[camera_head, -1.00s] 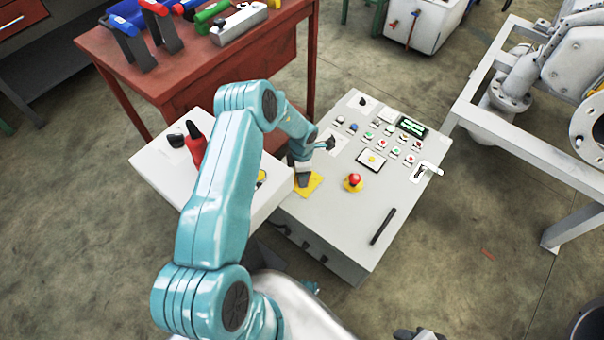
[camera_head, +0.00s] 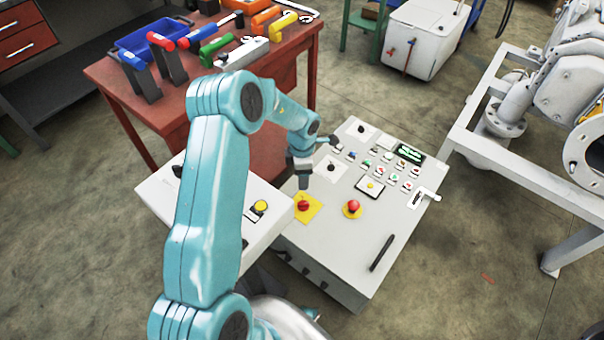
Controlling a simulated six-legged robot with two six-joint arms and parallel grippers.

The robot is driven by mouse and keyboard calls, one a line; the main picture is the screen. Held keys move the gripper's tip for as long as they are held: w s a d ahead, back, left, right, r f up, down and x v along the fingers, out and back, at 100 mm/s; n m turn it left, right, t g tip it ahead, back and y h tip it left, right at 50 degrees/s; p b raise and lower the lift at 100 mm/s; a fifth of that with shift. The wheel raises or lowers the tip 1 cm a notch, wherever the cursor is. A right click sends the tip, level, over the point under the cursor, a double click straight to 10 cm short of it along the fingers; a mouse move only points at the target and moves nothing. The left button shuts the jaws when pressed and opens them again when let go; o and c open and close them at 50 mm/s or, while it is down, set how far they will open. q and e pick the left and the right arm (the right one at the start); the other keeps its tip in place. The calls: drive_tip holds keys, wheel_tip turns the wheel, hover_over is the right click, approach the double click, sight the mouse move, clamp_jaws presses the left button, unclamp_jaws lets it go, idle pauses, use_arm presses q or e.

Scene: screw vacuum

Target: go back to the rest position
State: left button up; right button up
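My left arm comes in from the lower left, and its gripper (camera_head: 303,184) hangs just above the red rotary knob (camera_head: 303,205). The knob sits on a yellow square plate (camera_head: 314,211) at the left of the grey control panel (camera_head: 330,245). The gripper appears apart from the knob and holds nothing that I can see. Its fingers are too small and seen too edge-on to tell whether they are open. My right gripper is not in view.
A red mushroom button (camera_head: 353,206) stands right of the knob. A white side box (camera_head: 262,222) with a yellow button adjoins the panel. A red table (camera_head: 118,82) with tools stands behind. A grey pipe frame (camera_head: 520,160) is at right. Floor is clear at lower right.

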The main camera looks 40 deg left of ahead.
use_arm(q)
drive_tip(key=s+d+m+h+p, duration=0.1)
drive_tip(key=s+d+m+p, duration=0.1)
drive_tip(key=s+d+m, duration=0.4)
drive_tip(key=s+d+m+h+p, duration=0.1)
drive_tip(key=s+d+m+p, duration=0.1)
drive_tip(key=s+d+m, duration=0.4)
drive_tip(key=s+d+m+h+p, duration=0.2)
drive_tip(key=s+d+m, duration=0.5)
drive_tip(key=d+m, duration=0.7)
drive_tip(key=d+p, duration=0.1)
drive_tip(key=d, duration=0.2)
